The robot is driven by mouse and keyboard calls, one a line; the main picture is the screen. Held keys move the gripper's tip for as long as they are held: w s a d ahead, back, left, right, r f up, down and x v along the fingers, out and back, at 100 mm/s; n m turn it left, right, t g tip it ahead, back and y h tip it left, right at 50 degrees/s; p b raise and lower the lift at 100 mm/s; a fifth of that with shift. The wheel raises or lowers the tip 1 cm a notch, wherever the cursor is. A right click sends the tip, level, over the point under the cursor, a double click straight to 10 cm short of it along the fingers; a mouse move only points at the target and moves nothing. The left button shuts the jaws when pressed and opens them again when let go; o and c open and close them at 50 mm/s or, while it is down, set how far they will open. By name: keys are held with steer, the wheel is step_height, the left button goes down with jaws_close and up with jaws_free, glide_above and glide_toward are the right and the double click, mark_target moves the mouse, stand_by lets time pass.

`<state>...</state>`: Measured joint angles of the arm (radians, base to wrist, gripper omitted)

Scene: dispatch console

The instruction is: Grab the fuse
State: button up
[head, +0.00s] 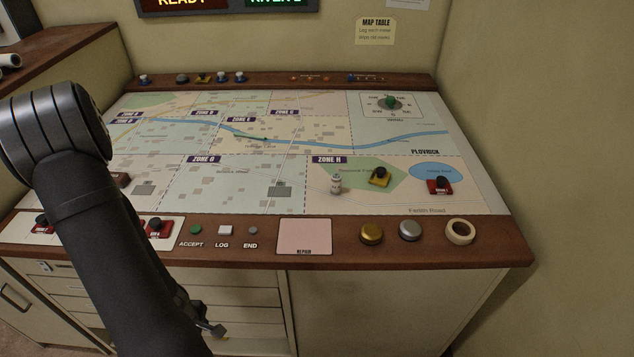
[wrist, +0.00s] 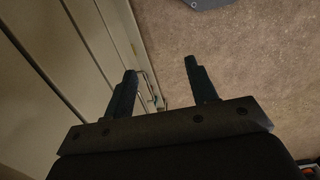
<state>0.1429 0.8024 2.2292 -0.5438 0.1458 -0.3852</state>
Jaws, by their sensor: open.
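I cannot make out a fuse for sure in either view. A small whitish upright piece (head: 336,184) stands on the map in Zone H; it is too small to tell what it is. My gripper (wrist: 160,66) is open and empty, its two dark fingers apart over the carpet beside the cabinet front. In the head view my gripper (head: 212,327) shows only in part, low in front of the drawers and away from the whitish piece. My arm hides part of the map's left side and the console edge.
Metal handles (wrist: 147,88) show on the cabinet near my fingers.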

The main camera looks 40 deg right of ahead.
step_height(320, 180, up, 39)
steer(key=w+d+m, duration=0.5)
steer(key=d, duration=0.3)
steer(key=m+t+h, duration=0.1)
steer(key=m+h, duration=0.2)
steer(key=m, duration=1.5)
glide_above(336, 176)
steer(key=a, duration=0.6)
steer(key=shift+m, duration=0.4)
steer(key=x, duration=1.1)
steer(key=s+x, duration=0.1)
steer(key=x, duration=0.5)
steer(key=shift+a+f, duration=0.15)
steer(key=shift+a, duration=0.25)
steer(key=shift+x, duration=2.9)
steer(key=shift+s+d, duration=0.1)
steer(key=shift+s, duration=0.1)
steer(key=c, duration=1)
steer(key=shift+h, duration=0.3)
steer(key=shift+c, duration=0.4)
